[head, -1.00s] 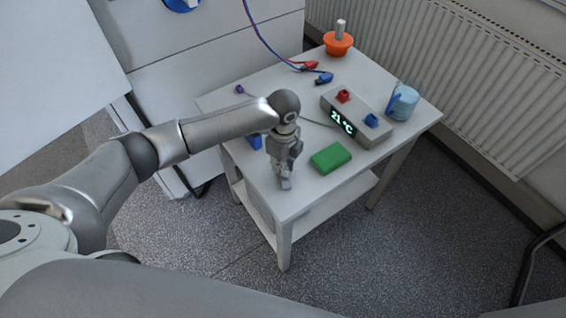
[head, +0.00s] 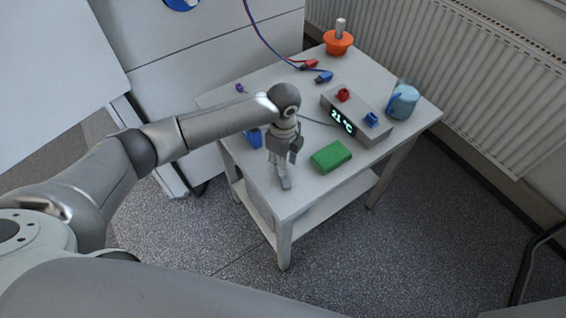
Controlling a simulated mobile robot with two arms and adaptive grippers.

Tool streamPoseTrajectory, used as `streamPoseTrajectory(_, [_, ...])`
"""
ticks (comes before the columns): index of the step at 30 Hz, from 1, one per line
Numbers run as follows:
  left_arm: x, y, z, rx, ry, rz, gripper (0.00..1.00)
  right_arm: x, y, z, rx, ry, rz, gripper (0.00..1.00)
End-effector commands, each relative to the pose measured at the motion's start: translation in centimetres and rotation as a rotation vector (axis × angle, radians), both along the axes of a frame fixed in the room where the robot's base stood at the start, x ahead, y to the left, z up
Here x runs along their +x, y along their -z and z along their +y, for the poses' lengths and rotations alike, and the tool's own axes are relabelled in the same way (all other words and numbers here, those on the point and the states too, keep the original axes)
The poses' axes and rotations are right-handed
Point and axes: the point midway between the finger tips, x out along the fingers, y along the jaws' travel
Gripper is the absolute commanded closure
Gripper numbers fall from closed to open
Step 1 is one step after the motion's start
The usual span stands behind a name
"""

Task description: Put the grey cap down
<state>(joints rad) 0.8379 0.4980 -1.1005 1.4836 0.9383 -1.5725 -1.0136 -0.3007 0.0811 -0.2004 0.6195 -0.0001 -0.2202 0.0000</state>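My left gripper (head: 285,183) points down at the front left part of the white table (head: 310,196), left of a green block (head: 331,156). Its fingertips are close together, at or just above the tabletop. I cannot make out a grey cap; a small grey part between the fingers would not stand out from them. Whether the fingers are shut on something is too small to tell. My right gripper is not in view.
A grey device with a "21 °C" display (head: 343,122) stands behind the green block. A blue object (head: 253,138) is partly hidden by my arm. A light-blue jar (head: 403,102), an orange holder (head: 338,43), and red (head: 310,64) and blue (head: 324,77) cable clips stand or lie farther back.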

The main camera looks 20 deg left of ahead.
Motion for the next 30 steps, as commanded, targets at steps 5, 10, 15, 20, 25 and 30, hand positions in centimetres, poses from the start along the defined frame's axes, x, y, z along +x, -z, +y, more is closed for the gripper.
streamPoseTrajectory(5, [0.2, -3.7, 0.0, -0.002, 0.000, -0.006, 0.66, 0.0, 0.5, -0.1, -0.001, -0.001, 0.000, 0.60])
streamPoseTrajectory(10, [0.1, -7.3, 0.0, 0.000, 0.000, -0.005, 0.66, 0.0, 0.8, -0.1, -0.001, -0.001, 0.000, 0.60])
streamPoseTrajectory(15, [0.1, -9.7, 0.0, -0.001, -0.001, -0.002, 0.66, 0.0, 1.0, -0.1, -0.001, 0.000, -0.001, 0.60])
streamPoseTrajectory(20, [0.0, -10.7, 0.0, 0.001, -0.001, 0.000, 0.66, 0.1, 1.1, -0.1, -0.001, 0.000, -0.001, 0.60])
streamPoseTrajectory(25, [0.0, -10.8, 0.0, 0.001, -0.001, 0.000, 0.66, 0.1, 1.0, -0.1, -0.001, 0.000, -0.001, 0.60])
streamPoseTrajectory(30, [0.0, -10.8, 0.0, 0.001, -0.001, 0.000, 0.66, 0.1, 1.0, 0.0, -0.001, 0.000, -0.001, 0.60])
